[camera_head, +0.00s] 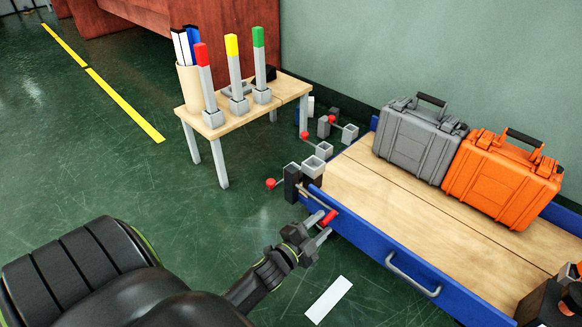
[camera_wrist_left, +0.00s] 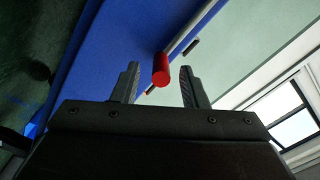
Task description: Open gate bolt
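The gate bolt is a thin metal rod with a red handle (camera_head: 328,218), at the near left corner of the blue gate frame (camera_head: 375,245). In the left wrist view the red handle (camera_wrist_left: 161,70) shows between the two fingertips, with a gap on each side. My left gripper (camera_head: 320,232) is open at the handle, its fingers on either side of it and not closed on it. The rod (camera_wrist_left: 185,38) runs along the blue panel (camera_wrist_left: 120,50) in the wrist view.
A grey case (camera_head: 415,138) and an orange case (camera_head: 500,180) stand on the wooden deck (camera_head: 400,200). A grey pull handle (camera_head: 410,275) sticks out of the blue side. A small table (camera_head: 240,112) holds colour-tipped posts. Dark parts (camera_head: 550,302) fill the lower right corner.

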